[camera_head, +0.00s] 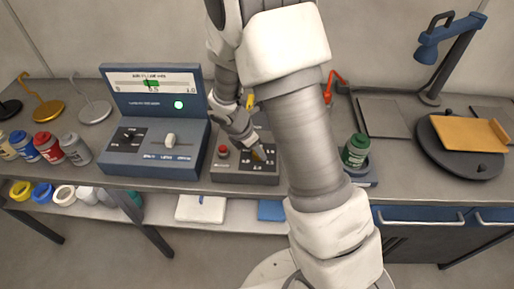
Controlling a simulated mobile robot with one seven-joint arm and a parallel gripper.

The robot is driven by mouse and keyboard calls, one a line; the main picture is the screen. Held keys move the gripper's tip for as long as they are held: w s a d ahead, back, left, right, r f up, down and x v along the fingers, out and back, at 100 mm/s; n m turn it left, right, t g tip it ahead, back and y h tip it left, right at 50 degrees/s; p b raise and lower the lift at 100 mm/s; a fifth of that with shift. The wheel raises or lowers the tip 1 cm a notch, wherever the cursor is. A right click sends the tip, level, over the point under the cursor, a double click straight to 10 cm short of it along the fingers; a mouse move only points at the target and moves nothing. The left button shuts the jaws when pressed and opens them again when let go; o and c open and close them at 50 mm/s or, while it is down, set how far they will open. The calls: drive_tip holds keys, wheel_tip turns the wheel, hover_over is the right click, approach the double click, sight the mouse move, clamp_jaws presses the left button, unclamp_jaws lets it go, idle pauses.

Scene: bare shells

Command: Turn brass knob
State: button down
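A low grey control box (230,175) stands on the bench in the middle, with a red button (223,150) at its left and a dark panel with white marks. A small yellow-brass piece, which looks like the brass knob (259,153), shows on that panel. My gripper (254,145) reaches down to it from the upper left, with its tip at or touching the knob. The fingertips are small and partly merge with the dark panel, so I cannot tell whether they are closed on it. The knob is mostly hidden by my gripper.
A blue console (150,155) with a lit green lamp, slider and dial stands left of the box. Jars (48,147) line the left.

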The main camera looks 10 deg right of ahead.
drive_tip(key=m, duration=0.2)
drive_tip(key=m+g, duration=0.1)
drive_tip(key=m, duration=0.1)
drive_tip(key=shift+w+m+g, duration=0.15)
drive_tip(key=shift+m+g, duration=0.15)
drive_tip(key=m+g, duration=0.1)
drive_tip(key=m, duration=0.3)
drive_tip(key=shift+w+m+g, duration=0.15)
drive_tip(key=shift+m+g, duration=0.15)
drive_tip(key=shift+g, duration=0.1)
drive_tip(key=m, duration=0.2)
drive_tip(key=m+g, duration=0.1)
drive_tip(key=m, duration=0.1)
drive_tip(key=shift+w+d+m+g+y, duration=0.1)
drive_tip(key=shift+m+g+y, duration=0.2)
drive_tip(key=shift+y, duration=0.1)
drive_tip(key=shift+d+m+g+y, duration=0.15)
drive_tip(key=shift+m+y, duration=0.25)
drive_tip(key=shift+m, duration=0.7)
drive_tip(key=shift+a+m+g+y, duration=0.1)
drive_tip(key=shift+m+g+y, duration=0.25)
drive_tip(key=shift+m, duration=0.75)
drive_tip(key=shift+b, duration=0.3)
drive_tip(key=shift+c, duration=1.9)
unclamp_jaws()
